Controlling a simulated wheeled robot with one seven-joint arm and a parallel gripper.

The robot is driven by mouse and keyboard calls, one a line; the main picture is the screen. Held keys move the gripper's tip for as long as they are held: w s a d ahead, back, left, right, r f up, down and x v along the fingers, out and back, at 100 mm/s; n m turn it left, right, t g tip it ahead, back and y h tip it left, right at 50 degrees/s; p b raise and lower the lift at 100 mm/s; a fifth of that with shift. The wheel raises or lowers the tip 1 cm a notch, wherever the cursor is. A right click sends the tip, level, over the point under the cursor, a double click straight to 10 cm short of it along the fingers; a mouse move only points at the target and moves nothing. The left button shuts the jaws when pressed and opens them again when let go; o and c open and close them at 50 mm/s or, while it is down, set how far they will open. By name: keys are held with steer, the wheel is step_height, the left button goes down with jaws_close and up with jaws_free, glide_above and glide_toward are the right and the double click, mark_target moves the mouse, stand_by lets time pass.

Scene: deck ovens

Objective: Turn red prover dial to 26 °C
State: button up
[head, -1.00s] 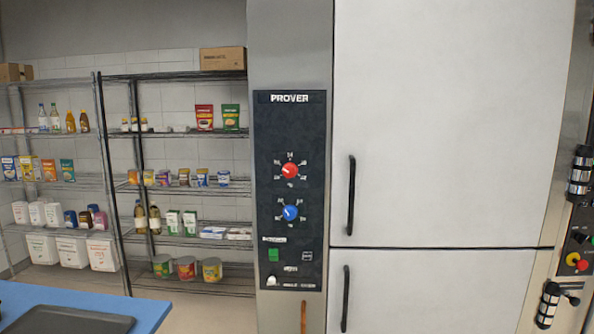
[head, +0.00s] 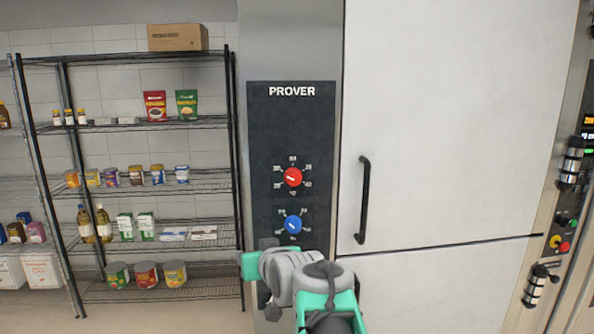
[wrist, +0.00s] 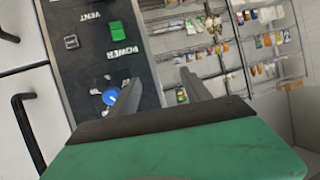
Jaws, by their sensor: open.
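The red prover dial (head: 293,177) is on the dark control panel (head: 262,130) of the prover, under the PROVER lettering. Its white mark lies across the knob, tilted slightly; the numbers around it are too small to read surely. The blue dial (head: 293,224) is directly below it. My gripper (wrist: 160,76) is open and empty in the wrist view, with the blue dial (wrist: 110,96) beside its left finger. The red dial is not visible in the wrist view. In the head view my arm is in front of the lower panel, below both dials, hiding the switches.
The prover door has a black vertical handle (head: 363,200) right of the panel. A wire shelf (head: 150,195) with food packets stands to the left. In the wrist view, the green power switch (wrist: 117,31) and a small vent button (wrist: 71,42) show on the panel.

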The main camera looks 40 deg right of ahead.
mark_target(295, 180)
steer(key=s+d+r+m+t+h, duration=0.1)
steer(key=s+d+r+t+h, duration=0.1)
steer(key=d+r, duration=0.4)
steer(key=s+d+r+m+t+h, duration=0.1)
steer(key=s+d+r+h, duration=0.2)
steer(key=r, duration=0.4)
steer(key=p+x, duration=0.3)
steer(key=x, duration=0.5)
steer(key=shift+d+r, duration=0.1)
steer(key=shift+d, duration=0.25)
steer(key=shift+w+d, duration=0.2)
steer(key=shift+w, duration=0.3)
jaws_close()
